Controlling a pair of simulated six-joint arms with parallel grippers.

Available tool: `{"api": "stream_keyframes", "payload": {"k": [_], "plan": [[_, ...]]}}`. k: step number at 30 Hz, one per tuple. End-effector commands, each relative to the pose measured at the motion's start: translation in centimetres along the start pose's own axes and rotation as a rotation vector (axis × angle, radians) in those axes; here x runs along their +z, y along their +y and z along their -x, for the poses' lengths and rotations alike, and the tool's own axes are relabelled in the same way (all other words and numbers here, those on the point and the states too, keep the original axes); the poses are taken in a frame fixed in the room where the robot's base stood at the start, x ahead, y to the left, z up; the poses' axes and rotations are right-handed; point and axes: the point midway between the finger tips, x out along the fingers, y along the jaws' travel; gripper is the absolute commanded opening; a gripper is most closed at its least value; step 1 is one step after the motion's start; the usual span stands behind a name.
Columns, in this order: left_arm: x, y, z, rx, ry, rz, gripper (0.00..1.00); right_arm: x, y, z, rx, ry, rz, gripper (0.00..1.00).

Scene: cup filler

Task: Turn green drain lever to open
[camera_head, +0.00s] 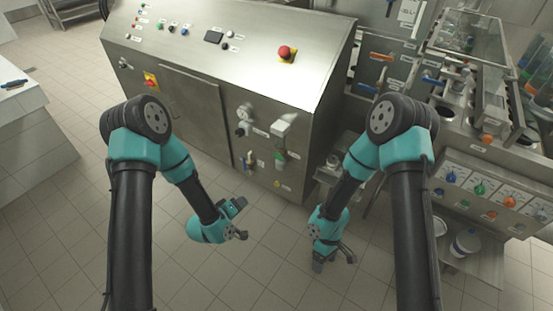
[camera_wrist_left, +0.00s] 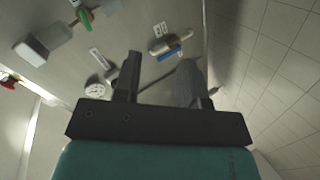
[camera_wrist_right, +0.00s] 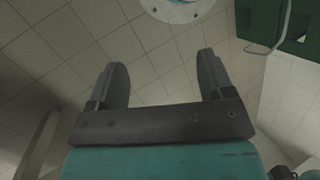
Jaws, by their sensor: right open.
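A small fitting with a green part (camera_head: 280,155) is on the steel cabinet's front, below a white box. An orange-red lever (camera_head: 381,57) and a blue lever (camera_head: 367,88) are on the machine to the right. My left gripper (camera_head: 242,219) hangs low in front of the cabinet, open and empty; its fingers are apart in the left wrist view (camera_wrist_left: 158,64), facing a blue-handled valve (camera_wrist_left: 169,52). My right gripper (camera_head: 335,260) points down over the floor, open and empty, also in the right wrist view (camera_wrist_right: 162,62).
The steel cabinet (camera_head: 205,95) carries a red emergency button (camera_head: 287,53) on top. At right, a control panel (camera_head: 507,201) has coloured knobs, including a green one (camera_head: 480,188). A white tub (camera_head: 466,243) stands on a low shelf. The tiled floor (camera_head: 270,275) is clear.

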Motion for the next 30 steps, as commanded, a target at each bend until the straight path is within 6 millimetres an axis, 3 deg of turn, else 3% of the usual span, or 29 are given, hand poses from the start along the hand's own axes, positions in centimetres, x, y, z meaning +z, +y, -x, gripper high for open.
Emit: {"api": "stream_keyframes", "payload": {"k": [5,9,15,30], "plan": [[-1.0,2.9,-1.5,0.158,0.072,0.080,0.38,2.2,-0.2,0.3,-0.098,0.255,-0.322,0.74],[-1.7,5.1,-2.2,0.285,0.113,0.150,0.38,4.1,0.7,1.1,-0.112,0.435,-0.579,0.74],[-2.3,7.2,-2.5,0.405,0.142,0.217,0.38,6.5,2.2,2.0,-0.077,0.583,-0.819,0.74],[-2.4,7.5,-2.8,0.423,0.144,0.228,0.38,6.9,2.4,2.1,-0.067,0.605,-0.856,0.74]]}}
